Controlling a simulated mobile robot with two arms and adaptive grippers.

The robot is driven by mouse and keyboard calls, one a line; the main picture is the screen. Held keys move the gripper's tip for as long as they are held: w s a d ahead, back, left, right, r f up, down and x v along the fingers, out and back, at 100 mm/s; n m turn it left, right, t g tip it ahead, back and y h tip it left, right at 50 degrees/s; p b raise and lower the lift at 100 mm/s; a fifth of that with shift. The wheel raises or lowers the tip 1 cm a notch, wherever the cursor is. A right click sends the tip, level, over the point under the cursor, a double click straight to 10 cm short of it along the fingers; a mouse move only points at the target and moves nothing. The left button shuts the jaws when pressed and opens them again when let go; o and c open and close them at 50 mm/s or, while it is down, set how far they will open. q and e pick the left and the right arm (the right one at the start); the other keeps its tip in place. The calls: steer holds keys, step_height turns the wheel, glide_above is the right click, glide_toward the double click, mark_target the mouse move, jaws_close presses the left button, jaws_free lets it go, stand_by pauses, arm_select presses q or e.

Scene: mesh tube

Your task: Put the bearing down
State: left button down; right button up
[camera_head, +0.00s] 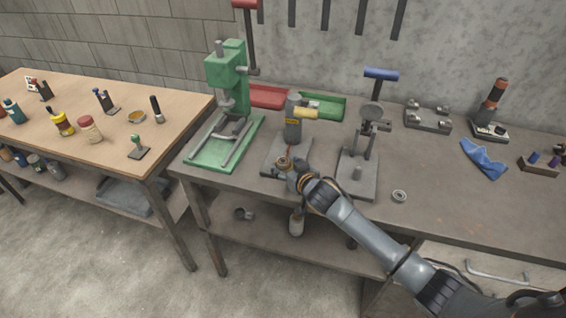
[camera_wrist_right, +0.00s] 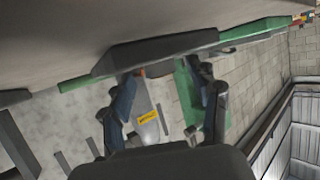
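A small grey ring that looks like the bearing (camera_head: 399,196) lies flat on the workbench, right of the press with the blue handle. My right gripper (camera_head: 284,170) is well left of it, low in front of the small grey press (camera_head: 293,128) with a yellow handle. In the right wrist view its two fingers (camera_wrist_right: 170,85) stand apart, and I see nothing clearly held between them. The grey press body with its yellow label (camera_wrist_right: 147,117) shows behind the fingers. A small brass-coloured round part (camera_head: 284,161) is at the fingertips in the head view; whether they touch is unclear. My left gripper is not in view.
The blue-handled press (camera_head: 358,170) stands close right of my right gripper, and a green press (camera_head: 228,85) stands left. Red (camera_head: 268,95) and green (camera_head: 322,105) trays lie behind. A blue cloth (camera_head: 484,158) lies at right. The bench front right of the ring is clear.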

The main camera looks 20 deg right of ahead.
jaws_close()
